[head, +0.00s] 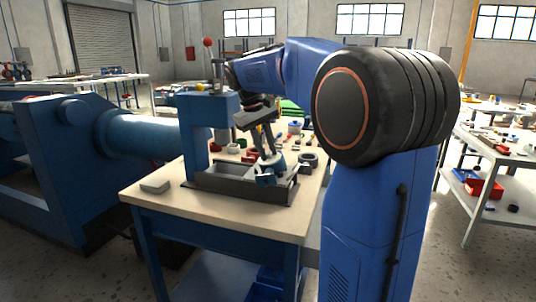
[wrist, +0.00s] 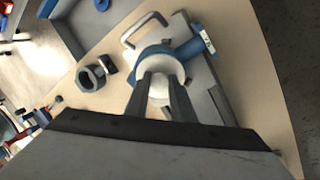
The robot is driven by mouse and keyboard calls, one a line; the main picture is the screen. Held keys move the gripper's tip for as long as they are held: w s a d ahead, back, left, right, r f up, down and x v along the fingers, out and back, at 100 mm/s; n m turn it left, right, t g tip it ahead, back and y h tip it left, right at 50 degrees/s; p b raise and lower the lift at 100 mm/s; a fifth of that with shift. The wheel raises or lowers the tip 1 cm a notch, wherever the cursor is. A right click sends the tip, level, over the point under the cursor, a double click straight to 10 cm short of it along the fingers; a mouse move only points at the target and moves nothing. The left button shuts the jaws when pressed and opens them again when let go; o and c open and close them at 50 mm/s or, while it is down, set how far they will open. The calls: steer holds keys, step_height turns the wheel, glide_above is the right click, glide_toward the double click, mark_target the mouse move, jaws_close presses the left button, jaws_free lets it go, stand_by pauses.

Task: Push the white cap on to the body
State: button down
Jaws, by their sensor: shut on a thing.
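In the wrist view, my gripper (wrist: 160,108) is shut on the round white cap (wrist: 160,72), with one finger on each side of it. The cap is at the end of the blue valve body (wrist: 187,50), which has a blue arm to the right with a pale end. I cannot tell whether the cap is seated on the body or just touching it. In the head view, my gripper (head: 268,152) points down at the blue body (head: 266,178) on the bench. The cap is too small to make out there.
The body sits at a grey fixture (wrist: 205,85) with a metal handle (wrist: 144,28). A dark grey ring-shaped part (wrist: 91,78) lies to the left. In the head view, a blue press frame (head: 196,135) stands close left of my gripper.

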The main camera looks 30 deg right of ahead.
mark_target(267, 153)
steer(key=shift+s+d+f, duration=0.1)
steer(key=shift+d+f, duration=0.05)
steer(key=shift+f, duration=0.1)
steer(key=c, duration=1.4)
jaws_free()
steer(key=shift+c, duration=0.2)
steer(key=shift+r, duration=3.6)
